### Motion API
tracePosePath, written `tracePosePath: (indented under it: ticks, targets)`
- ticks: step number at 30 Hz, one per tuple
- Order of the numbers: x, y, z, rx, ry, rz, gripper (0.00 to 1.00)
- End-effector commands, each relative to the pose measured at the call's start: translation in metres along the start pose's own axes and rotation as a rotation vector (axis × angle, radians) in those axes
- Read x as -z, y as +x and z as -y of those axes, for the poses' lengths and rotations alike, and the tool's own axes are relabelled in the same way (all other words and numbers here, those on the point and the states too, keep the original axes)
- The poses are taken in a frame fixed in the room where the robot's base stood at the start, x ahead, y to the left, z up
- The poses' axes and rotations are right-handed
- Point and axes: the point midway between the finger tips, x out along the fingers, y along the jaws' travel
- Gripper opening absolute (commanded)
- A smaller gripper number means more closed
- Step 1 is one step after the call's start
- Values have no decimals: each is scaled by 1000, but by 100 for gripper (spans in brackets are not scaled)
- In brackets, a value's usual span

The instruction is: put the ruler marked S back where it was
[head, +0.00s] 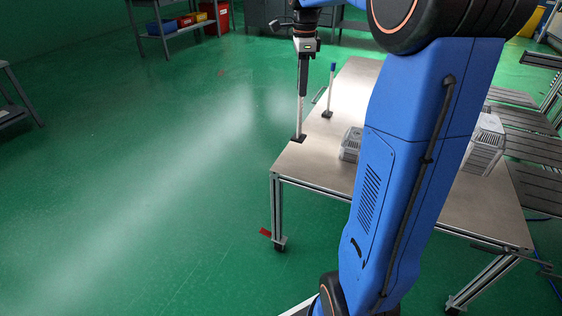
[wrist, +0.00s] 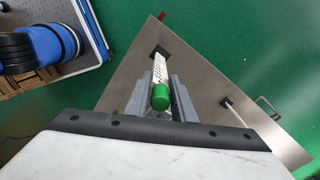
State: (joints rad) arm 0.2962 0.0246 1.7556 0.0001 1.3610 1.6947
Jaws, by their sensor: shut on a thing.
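My gripper (head: 303,92) points down over the far left part of the steel table and is shut on a white ruler (head: 300,118). In the wrist view the ruler (wrist: 159,70) has dark marks and a green end (wrist: 160,97) between the fingers. No letter S can be read. The ruler stands about upright, its lower end at a small dark base (head: 298,139) near the table's left edge; I cannot tell whether it sits in the base or just above. A second white upright piece with a blue top (head: 332,68) stands in another dark base (head: 326,114) to the right.
The steel table (head: 310,165) has a ribbed grey object (head: 350,144) near its middle and another (head: 485,142) at the right, both partly behind my arm. A handle (wrist: 267,107) shows at the table's edge. Slatted racks (head: 535,145) stand at the right. Green floor lies open at left.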

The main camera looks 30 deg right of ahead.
Motion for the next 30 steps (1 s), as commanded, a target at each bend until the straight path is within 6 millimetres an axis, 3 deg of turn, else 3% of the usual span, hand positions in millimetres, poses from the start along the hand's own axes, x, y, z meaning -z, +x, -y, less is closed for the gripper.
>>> tracePosePath:
  ticks: [10,17,25,30]
  targets:
    - [0,50,-1,-2,-4,0,0]
    - [0,65,0,-1,-4,0,0]
    - [0,97,0,-2,-4,0,0]
    - [0,99,0,1,-4,0,0]
